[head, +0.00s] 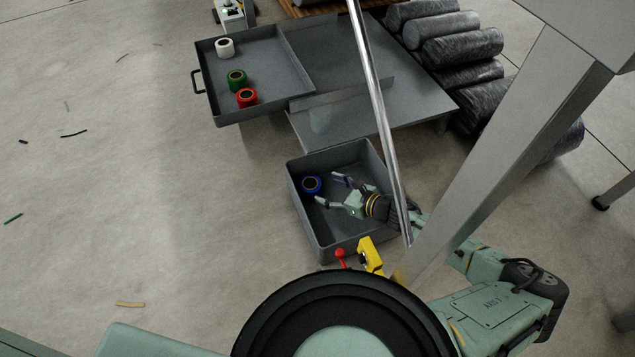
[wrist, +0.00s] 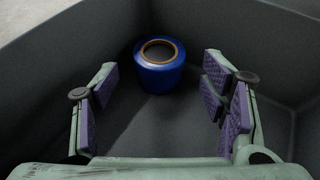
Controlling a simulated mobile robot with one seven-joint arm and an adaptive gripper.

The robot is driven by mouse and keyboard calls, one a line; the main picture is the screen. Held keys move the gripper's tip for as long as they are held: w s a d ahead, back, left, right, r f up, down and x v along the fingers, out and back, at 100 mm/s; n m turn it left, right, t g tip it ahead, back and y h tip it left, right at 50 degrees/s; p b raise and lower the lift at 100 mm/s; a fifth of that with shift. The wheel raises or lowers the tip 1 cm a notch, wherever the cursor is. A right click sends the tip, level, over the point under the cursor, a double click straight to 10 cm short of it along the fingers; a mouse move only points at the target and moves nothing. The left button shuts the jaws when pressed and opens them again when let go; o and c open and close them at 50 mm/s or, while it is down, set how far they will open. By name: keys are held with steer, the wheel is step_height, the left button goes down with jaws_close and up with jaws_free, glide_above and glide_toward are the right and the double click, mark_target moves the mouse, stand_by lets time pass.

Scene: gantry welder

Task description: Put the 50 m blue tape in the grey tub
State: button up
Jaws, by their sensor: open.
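The blue tape (head: 312,185) lies inside the grey tub (head: 297,205), on its floor towards the left side in the head view. In the wrist view the blue tape (wrist: 160,68) sits with its hole facing up, close to the tub wall (wrist: 60,65). My gripper (head: 330,189) is over the tub, its fingers spread. In the wrist view my gripper (wrist: 160,95) is open and empty, with the tape beyond the fingertips, between them and apart from both. Any length marking on the tape is too small to read.
A grey tray (head: 270,60) with a handle holds white (head: 225,48), green (head: 237,79) and red (head: 246,97) rolls. Dark wrapped rolls (head: 460,47) lie at the back right. A metal beam (head: 515,150) and a thin shiny pole (head: 378,105) stand close to my arm. Open floor lies left.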

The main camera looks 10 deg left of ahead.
steer(key=shift+p+v, duration=0.4)
steer(key=shift+v, duration=1.6)
